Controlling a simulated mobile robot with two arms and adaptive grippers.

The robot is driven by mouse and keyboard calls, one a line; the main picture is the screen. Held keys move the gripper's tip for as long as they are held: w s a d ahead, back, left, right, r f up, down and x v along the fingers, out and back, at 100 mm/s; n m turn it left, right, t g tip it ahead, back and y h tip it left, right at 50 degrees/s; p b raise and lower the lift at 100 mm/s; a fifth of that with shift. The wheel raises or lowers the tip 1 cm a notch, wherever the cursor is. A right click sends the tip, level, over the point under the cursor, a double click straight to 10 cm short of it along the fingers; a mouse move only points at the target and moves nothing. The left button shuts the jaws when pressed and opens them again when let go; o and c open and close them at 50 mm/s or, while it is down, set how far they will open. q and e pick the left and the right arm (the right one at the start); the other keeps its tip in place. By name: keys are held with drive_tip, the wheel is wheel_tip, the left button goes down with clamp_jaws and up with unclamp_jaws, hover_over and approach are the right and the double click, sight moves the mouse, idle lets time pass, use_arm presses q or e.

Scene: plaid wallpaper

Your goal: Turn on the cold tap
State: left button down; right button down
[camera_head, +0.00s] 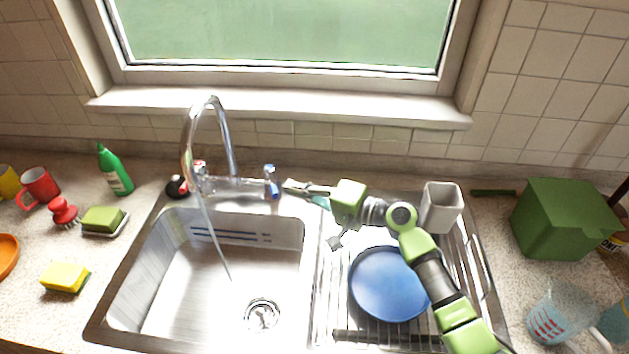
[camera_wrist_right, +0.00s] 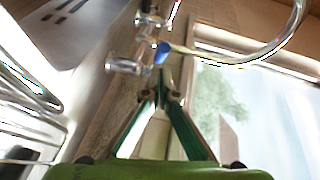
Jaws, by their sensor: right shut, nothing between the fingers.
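The chrome faucet (camera_head: 228,140) stands behind the sink basin. Its blue-marked cold tap (camera_head: 270,180) is at the right end of the faucet body, and the red-marked hot tap (camera_head: 199,168) is at the left. A thin line like a stream of water (camera_head: 216,243) runs from the spout into the basin. My right gripper (camera_head: 289,186) is shut and empty, just right of the cold tap. In the right wrist view the blue tap (camera_wrist_right: 162,52) is just beyond the fingertips (camera_wrist_right: 164,92); I cannot tell if they touch. My left gripper is not in view.
A blue plate (camera_head: 386,284) lies on the drainer under my right arm, with a grey cup (camera_head: 441,207) behind it. A green bottle (camera_head: 115,171), a sponge (camera_head: 65,277) and mugs (camera_head: 39,185) stand left. A green box (camera_head: 562,218) stands right. The basin (camera_head: 180,300) is clear.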

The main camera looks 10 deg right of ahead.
drive_tip(key=shift+s+a+f, duration=0.1)
drive_tip(key=shift+a+f, duration=0.05)
drive_tip(key=shift+a, duration=0.4)
drive_tip(key=shift+s+a, duration=0.3)
drive_tip(key=shift+a, duration=0.6)
drive_tip(key=shift+d, duration=0.1)
